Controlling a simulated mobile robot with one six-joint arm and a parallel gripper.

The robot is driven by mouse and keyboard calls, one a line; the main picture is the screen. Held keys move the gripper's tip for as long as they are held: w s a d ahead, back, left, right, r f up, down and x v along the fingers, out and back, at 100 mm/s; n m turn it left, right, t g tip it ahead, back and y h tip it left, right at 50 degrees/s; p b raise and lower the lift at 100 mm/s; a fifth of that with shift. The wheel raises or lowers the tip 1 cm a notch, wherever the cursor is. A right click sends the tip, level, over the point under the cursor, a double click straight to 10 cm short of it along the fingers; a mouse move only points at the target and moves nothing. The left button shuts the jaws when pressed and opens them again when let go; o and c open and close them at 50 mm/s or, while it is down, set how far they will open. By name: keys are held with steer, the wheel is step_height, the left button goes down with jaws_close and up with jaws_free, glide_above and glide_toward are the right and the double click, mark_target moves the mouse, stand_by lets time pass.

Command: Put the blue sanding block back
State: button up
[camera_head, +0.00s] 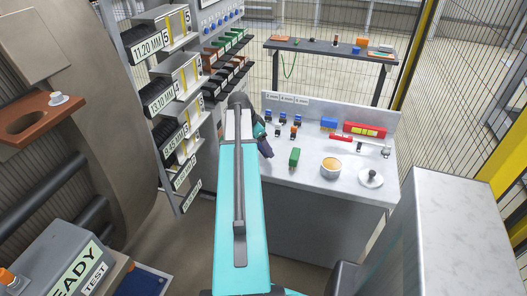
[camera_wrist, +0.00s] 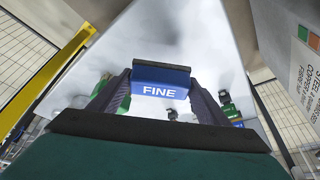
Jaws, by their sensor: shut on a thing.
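In the wrist view the blue sanding block (camera_wrist: 159,88), marked FINE and with a dark pad along one face, sits between the two dark fingers of my gripper (camera_wrist: 160,84). My gripper is shut on it. In the head view my gripper (camera_head: 265,147) shows partly past my teal arm, at the left side of the light-topped bench (camera_head: 310,185). I cannot make out the held block in that view. The wrist view shows a pale surface behind the block.
A shelf rack (camera_head: 175,95) stands left. A wire fence runs behind.

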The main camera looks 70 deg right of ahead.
mark_target(263, 151)
steer(key=shift+f, duration=0.1)
steer(key=shift+f+p, duration=0.65)
steer(key=shift+f, duration=1)
steer(key=shift+f, duration=0.2)
steer(key=o, duration=1.1)
steer(key=shift+r, duration=0.1)
steer(key=shift+r, duration=0.2)
steer(key=b+v, duration=0.2)
steer(key=v, duration=1)
steer(key=shift+f, duration=0.1)
